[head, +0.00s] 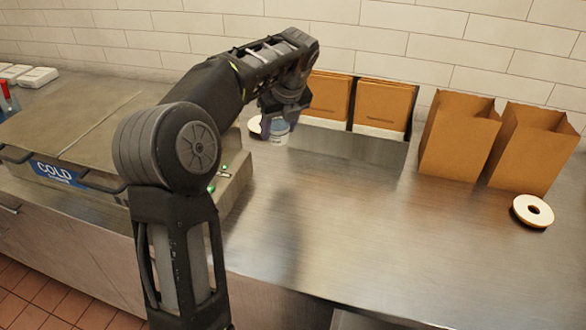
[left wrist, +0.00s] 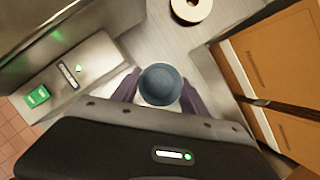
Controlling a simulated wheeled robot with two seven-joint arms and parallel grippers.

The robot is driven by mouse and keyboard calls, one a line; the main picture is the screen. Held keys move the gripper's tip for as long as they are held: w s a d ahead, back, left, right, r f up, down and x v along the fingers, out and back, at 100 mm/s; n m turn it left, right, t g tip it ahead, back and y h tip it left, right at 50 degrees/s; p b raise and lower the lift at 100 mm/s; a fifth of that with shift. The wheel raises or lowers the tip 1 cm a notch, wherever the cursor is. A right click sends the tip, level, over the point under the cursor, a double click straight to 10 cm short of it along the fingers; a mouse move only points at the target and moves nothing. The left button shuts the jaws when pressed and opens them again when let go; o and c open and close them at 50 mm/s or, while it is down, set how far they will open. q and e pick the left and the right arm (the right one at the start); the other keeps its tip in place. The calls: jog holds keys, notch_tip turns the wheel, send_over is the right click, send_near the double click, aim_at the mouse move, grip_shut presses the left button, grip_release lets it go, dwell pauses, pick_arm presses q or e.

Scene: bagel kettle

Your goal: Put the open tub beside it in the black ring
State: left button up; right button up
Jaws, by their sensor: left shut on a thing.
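A small white and pale-blue tub (head: 279,130) is at my left gripper (head: 284,112) in the head view, near the back of the steel counter. In the left wrist view its round blue-grey top (left wrist: 160,84) sits between the two dark fingers of my left gripper (left wrist: 158,88), which is shut on it. I cannot tell whether this top is open or lidded, or whether the base touches the counter. No black ring can be clearly made out. My right gripper is not in view.
A pale roll (head: 255,125) lies just left of the tub, partly hidden; another roll (head: 533,211) lies at the right. Brown bags (head: 459,137) stand at the right. Folded bags (head: 383,104) fill a rack behind. A COLD unit (head: 60,172) stands left. The middle counter is clear.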

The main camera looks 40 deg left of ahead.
pick_arm(q)
jog(key=shift+f, duration=3.2)
jog(key=shift+f, duration=1.85)
jog(key=shift+f, duration=0.2)
jog(key=o, duration=1.3)
jog(key=shift+r, duration=0.15)
jog(key=v, duration=1.2)
jog(key=shift+o, duration=0.5)
jog(key=shift+a+r, duration=0.1)
jog(key=shift+r, duration=0.05)
